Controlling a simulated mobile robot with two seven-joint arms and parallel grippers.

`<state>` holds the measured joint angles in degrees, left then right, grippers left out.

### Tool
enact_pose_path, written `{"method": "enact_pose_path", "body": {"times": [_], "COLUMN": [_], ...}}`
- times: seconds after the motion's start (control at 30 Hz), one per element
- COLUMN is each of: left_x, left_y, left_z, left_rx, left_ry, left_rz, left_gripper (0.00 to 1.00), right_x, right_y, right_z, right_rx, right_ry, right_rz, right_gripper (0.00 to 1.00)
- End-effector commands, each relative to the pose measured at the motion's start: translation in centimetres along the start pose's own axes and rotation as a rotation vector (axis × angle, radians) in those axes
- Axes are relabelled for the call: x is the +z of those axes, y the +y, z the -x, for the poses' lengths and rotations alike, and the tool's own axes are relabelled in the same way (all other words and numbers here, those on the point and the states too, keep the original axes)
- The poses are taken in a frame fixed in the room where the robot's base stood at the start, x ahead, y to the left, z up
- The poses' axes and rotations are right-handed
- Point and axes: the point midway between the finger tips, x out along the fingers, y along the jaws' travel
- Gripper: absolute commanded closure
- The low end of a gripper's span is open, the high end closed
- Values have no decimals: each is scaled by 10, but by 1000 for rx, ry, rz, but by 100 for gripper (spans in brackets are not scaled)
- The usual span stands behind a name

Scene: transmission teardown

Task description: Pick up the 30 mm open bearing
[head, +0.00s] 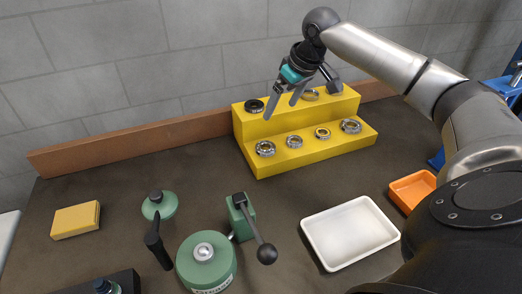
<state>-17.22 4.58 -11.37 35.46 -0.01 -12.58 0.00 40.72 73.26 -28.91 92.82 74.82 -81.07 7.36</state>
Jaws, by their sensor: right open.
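Several bearings sit on a yellow two-step stand (243,128). On the lower step are four-like ring bearings in a row: a left one (265,149), a second (294,142), a third with a yellowish ring (322,133) and a right one (350,126). On the upper step are a dark bearing (254,106), a ring (310,95) partly behind my gripper, and another part at the right, mostly hidden. I cannot tell by sight which is the 30 mm open bearing. My right gripper (281,108) is open and empty, above the stand's left half. My left gripper is out of view.
A white tray (350,233) and an orange bin (411,190) stand in front of the stand at the right. Green tools (206,262), a lever press (241,215) and a yellow block (76,220) occupy the left and front. A wooden rail (130,143) runs behind.

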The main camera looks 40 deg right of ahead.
Motion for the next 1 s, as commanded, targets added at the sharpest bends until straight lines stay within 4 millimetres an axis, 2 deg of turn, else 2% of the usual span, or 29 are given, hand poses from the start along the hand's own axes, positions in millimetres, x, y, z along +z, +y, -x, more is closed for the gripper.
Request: {"method": "enact_pose_path", "body": {"times": [0.07, 0.17, 0.5, 0.77, 1.0], "left_x": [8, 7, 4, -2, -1], "left_y": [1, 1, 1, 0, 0], "left_z": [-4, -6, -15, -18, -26], "left_rx": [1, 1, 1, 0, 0], "left_ry": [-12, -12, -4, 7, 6], "left_rz": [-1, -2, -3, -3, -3], "left_gripper": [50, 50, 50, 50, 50], "right_x": [1, 2, 2, 4, 19], "right_y": [0, 0, -1, -1, -4], "right_z": [-7, -20, -88, -106, -140], "right_rx": [-1, -1, -3, 0, -1], "right_ry": [1, -1, 0, 0, 0], "right_rz": [0, -1, -1, 1, -1], "right_gripper": [0, 0, 0, 0, 0]}}
